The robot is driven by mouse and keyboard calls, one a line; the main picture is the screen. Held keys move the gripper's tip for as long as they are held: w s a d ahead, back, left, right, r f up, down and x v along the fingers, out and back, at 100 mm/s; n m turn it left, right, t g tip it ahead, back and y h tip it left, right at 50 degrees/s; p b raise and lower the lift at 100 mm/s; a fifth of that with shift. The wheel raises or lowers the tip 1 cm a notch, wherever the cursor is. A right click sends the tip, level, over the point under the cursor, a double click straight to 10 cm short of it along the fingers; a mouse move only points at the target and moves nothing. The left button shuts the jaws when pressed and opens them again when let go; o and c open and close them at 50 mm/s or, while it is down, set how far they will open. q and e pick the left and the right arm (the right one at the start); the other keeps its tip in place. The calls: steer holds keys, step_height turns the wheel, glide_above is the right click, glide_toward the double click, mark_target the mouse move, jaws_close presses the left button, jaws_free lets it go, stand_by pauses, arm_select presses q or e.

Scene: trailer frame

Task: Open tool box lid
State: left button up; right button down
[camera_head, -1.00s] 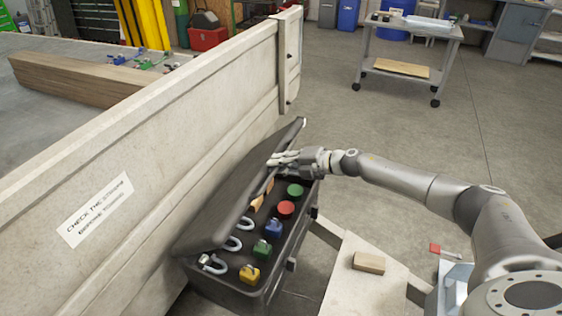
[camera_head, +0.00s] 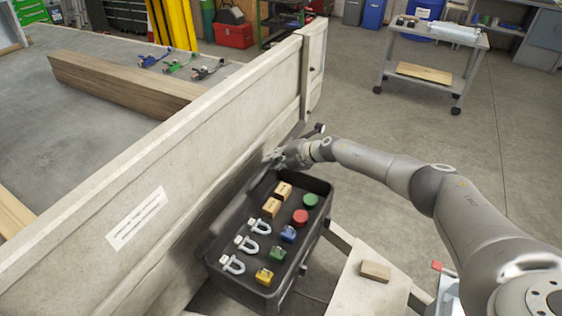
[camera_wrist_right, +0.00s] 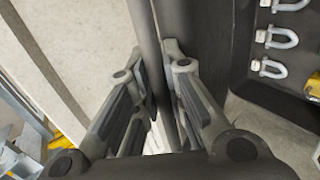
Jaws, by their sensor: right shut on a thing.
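The black tool box (camera_head: 308,238) stands beside the trailer's side panel in the head view. Its dark lid (camera_head: 233,200) is raised steeply, close to the panel, and the inside of the box is exposed. My right gripper (camera_head: 273,158) is at the far end of the lid. In the right wrist view my right gripper (camera_wrist_right: 155,52) is shut on the lid's edge (camera_wrist_right: 146,25), with a finger on each side. The fingers partly hide the lid. My left gripper is in neither current view.
The box holds shackles (camera_head: 247,244), wooden blocks (camera_head: 271,207) and coloured pieces (camera_head: 301,217). The pale trailer side panel (camera_head: 190,165) borders the lid on the left. A wooden block (camera_head: 376,271) lies on the trailer frame to the right. Open floor lies beyond the arm.

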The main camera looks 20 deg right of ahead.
steer(key=shift+w+a+r, duration=0.55)
steer(key=shift+w+a, duration=0.25)
steer(key=shift+w, duration=0.1)
steer(key=c, duration=1.5)
jaws_free()
steer(key=shift+d, duration=0.1)
steer(key=shift+s+d+r, duration=0.25)
steer(key=v, duration=1.1)
steer(key=shift+s, duration=0.2)
steer(key=shift+a, duration=0.1)
